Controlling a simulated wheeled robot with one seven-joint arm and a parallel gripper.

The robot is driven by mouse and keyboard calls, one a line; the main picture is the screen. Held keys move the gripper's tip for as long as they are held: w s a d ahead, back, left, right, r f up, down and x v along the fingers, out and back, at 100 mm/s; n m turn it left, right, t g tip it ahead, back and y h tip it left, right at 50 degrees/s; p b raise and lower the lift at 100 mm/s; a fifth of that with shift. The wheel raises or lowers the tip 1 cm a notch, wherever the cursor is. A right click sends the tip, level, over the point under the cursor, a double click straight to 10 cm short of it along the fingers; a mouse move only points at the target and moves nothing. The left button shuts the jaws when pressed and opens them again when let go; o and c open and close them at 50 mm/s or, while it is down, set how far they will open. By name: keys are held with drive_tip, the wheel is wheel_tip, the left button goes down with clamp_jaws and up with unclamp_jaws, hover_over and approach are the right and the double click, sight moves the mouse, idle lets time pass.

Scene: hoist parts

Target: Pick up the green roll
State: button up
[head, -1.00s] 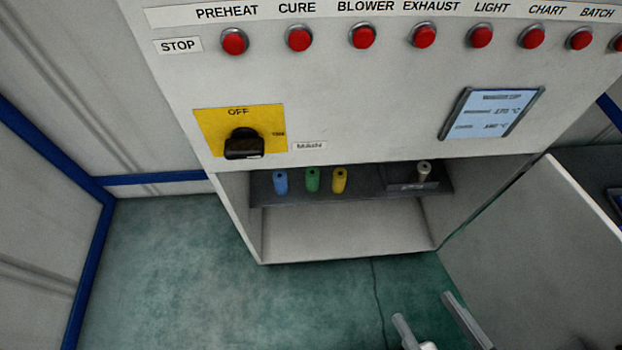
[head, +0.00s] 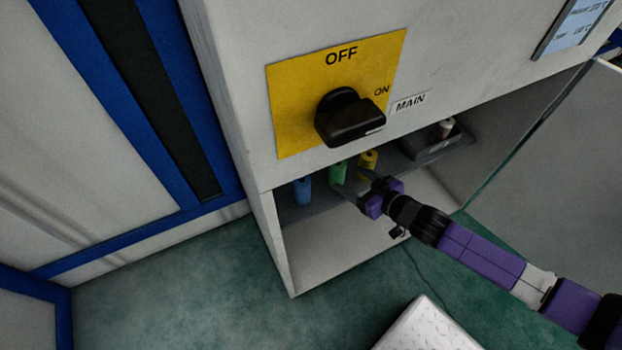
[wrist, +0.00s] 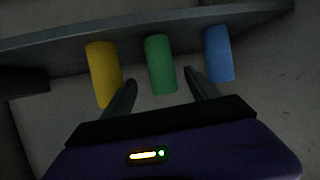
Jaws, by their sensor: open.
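The green roll (head: 338,172) stands on a shelf inside the cabinet opening, between the blue roll (head: 303,190) and the yellow roll (head: 368,160). In the wrist view the green roll (wrist: 161,64) is in the middle, with the yellow roll (wrist: 103,73) on its left and the blue roll (wrist: 218,54) on its right. My gripper (head: 352,188) is open and empty, in front of the rolls. In the wrist view its fingertips (wrist: 160,76) point at the green roll, one toward each side of it. Whether they touch it, I cannot tell.
The dark shelf (head: 320,208) bears the rolls. A grey tray (head: 432,148) with a pale roll (head: 444,127) is at its right. The cabinet front with a black rotary switch (head: 350,118) overhangs the opening. A hinged-looking panel (head: 555,180) stands at the right.

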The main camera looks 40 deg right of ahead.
sight(342, 177)
drive_tip(key=shift+w+a+f, duration=0.1)
drive_tip(key=shift+w+f, duration=0.2)
drive_tip(key=shift+w, duration=0.25)
drive_tip(key=shift+w+a+f, duration=0.1)
drive_tip(key=shift+w+f, duration=0.2)
drive_tip(key=shift+w, duration=0.25)
drive_tip(key=shift+b+x, duration=0.5)
drive_tip(key=shift+x, duration=0.55)
drive_tip(key=b+x, duration=0.1)
drive_tip(key=x, duration=0.1)
drive_tip(key=b+x, duration=0.1)
drive_tip(key=x, duration=0.1)
drive_tip(key=shift+f, duration=0.3)
drive_tip(key=shift+w+d+f, duration=0.15)
drive_tip(key=shift+w+d, duration=0.05)
drive_tip(key=shift+w, duration=0.4)
clamp_jaws()
